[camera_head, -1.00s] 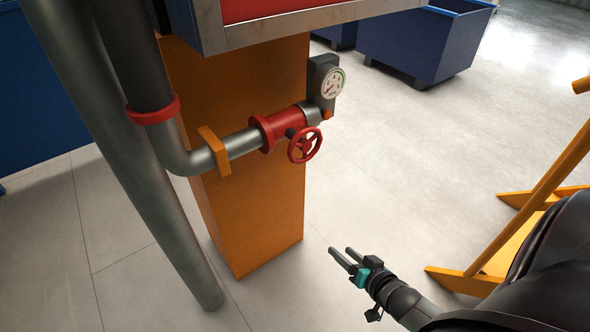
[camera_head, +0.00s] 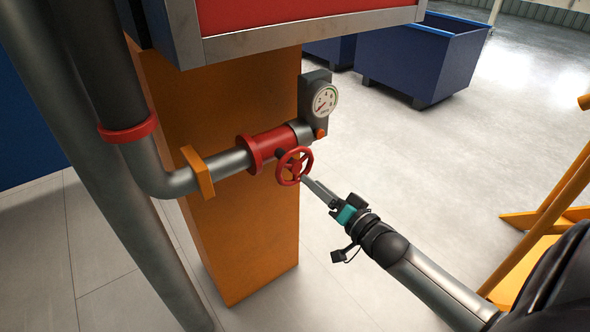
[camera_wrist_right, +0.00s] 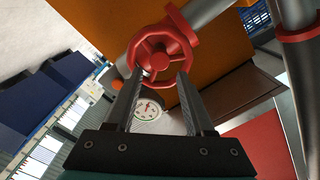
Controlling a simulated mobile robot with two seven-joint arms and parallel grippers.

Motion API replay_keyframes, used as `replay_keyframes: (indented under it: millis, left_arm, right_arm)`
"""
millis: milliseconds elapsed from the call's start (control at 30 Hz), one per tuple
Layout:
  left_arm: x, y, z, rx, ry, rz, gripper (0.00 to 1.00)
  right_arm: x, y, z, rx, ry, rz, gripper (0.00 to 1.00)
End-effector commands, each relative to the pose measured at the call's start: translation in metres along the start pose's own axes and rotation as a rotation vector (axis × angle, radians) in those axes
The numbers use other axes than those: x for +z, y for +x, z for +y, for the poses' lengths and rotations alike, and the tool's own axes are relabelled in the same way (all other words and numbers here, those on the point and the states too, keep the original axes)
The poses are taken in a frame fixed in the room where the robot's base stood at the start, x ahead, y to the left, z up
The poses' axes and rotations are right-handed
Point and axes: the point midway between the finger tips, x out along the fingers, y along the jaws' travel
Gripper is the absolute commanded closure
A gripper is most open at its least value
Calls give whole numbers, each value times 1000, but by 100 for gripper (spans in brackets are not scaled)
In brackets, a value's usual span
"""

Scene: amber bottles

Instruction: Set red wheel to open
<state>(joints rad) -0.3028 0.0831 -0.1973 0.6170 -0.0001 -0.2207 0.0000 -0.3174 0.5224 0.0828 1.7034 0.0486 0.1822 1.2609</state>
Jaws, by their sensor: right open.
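The red wheel (camera_head: 294,166) is a small spoked handwheel on the red valve body (camera_head: 265,147) of a grey pipe. My right gripper (camera_head: 310,184) is at the wheel's lower right edge in the head view, its fingers pointing at it. In the right wrist view the red wheel (camera_wrist_right: 160,58) lies ahead of the open right gripper (camera_wrist_right: 158,80), with its lower rim between or just beyond the two fingertips. Nothing shows held, and I cannot tell whether the fingers touch the rim. My left gripper is not in view.
A pressure gauge (camera_head: 325,100) sits just right of the valve; it also shows between the fingers in the wrist view (camera_wrist_right: 147,108). An orange column (camera_head: 240,235) stands behind the pipe. Blue bins (camera_head: 415,60) stand at the back. An orange frame (camera_head: 545,225) is at the right.

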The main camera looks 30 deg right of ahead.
Motion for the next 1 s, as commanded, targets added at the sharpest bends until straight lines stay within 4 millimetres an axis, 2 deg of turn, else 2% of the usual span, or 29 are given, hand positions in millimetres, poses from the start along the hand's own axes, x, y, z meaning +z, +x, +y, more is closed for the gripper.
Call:
replay_keyframes:
  millis: [300,500,700,1000]
  left_arm:
    - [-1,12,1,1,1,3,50]
    - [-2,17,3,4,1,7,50]
    - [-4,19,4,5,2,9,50]
    - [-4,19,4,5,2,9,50]
  right_arm:
    - [0,48,0,-2,-3,1,46]
    - [0,71,0,-1,-2,0,46]
    - [1,82,0,0,-2,-1,46]
    - [0,84,0,1,-2,-2,46]
